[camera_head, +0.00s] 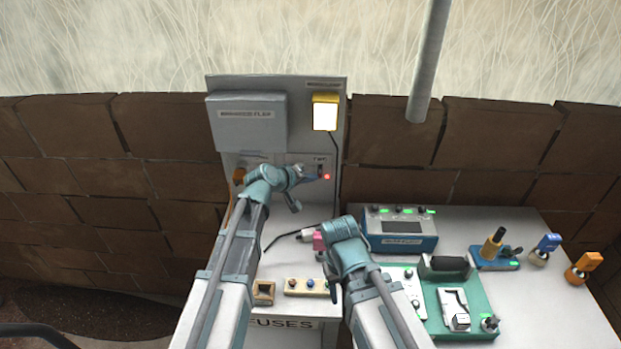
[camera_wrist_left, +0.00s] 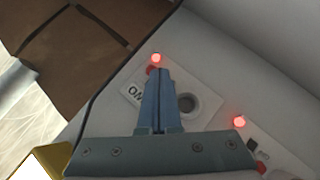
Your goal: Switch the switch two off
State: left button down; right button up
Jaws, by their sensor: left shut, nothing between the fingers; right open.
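The switch two plate (camera_head: 320,159) is on the upright grey panel (camera_head: 341,110) in the head view. In the left wrist view the same pale plate (camera_wrist_left: 133,92) shows upside-down lettering, partly covered by my fingers. A round grey fitting (camera_wrist_left: 187,103) sits beside the fingers. A red light (camera_wrist_left: 156,58) glows just past the fingertips; it also shows in the head view (camera_head: 327,176). My left gripper (camera_wrist_left: 160,72) is shut and empty, in front of the plate (camera_head: 316,178). Contact and the switch lever's position are unclear. My right gripper (camera_head: 314,238) is open, low over the bench.
A second plate (camera_wrist_left: 260,146) has its own red light (camera_wrist_left: 238,121). A yellow-framed lamp (camera_head: 325,113) and a grey box (camera_head: 247,121) are above. A small pink item (camera_head: 319,241) and dark cable (camera_head: 276,241) are near my right gripper. Devices crowd the right table (camera_head: 550,315).

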jog(key=shift+f, duration=0.3)
jog(key=shift+f+b, duration=0.6)
jog(key=shift+b, duration=0.2)
jog(key=shift+r, duration=0.3)
jog(key=shift+r+p, duration=0.7)
jog(key=shift+p, duration=0.3)
